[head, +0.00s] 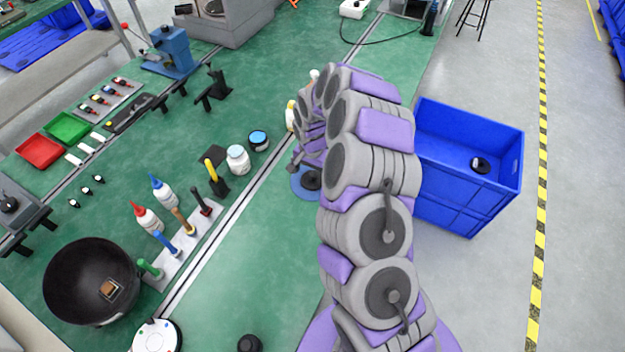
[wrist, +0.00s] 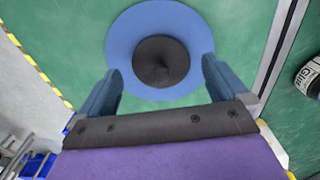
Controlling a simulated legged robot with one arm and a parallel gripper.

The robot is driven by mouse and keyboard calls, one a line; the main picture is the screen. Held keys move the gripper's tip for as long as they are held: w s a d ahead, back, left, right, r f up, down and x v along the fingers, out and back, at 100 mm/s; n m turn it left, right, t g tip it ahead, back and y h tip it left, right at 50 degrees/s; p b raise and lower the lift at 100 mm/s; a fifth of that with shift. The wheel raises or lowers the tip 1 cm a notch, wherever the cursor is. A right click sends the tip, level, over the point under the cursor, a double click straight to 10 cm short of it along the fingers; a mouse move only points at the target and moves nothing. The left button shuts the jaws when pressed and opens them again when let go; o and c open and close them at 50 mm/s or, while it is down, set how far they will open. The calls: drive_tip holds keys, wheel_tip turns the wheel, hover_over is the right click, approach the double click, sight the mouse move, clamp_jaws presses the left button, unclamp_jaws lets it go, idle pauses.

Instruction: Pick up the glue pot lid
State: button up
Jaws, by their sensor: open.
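The glue pot lid, a round black disc with a knob (wrist: 161,62), lies on a round blue mat (wrist: 122,35) on the green bench. In the head view the lid (head: 312,180) and the mat (head: 300,190) show beside my arm, which partly covers the area. My gripper (wrist: 160,68) is open and empty. In the wrist view its two blue fingers lie left and right of the lid; the gap between fingertips and lid in height is hard to tell. A dark jar with a white label (wrist: 309,77) is cut off at the right edge.
A white jar (head: 238,160) and a blue-topped container (head: 259,141) stand left of the mat. A black bowl (head: 70,275) is at lower left. A blue crate (head: 460,205) stands right of the bench. Bench nearer me is mostly clear.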

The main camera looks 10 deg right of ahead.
wheel_tip(320, 180, down, 3)
drive_tip(key=shift+r, duration=0.1)
drive_tip(key=shift+r, duration=0.1)
drive_tip(key=c, duration=0.9)
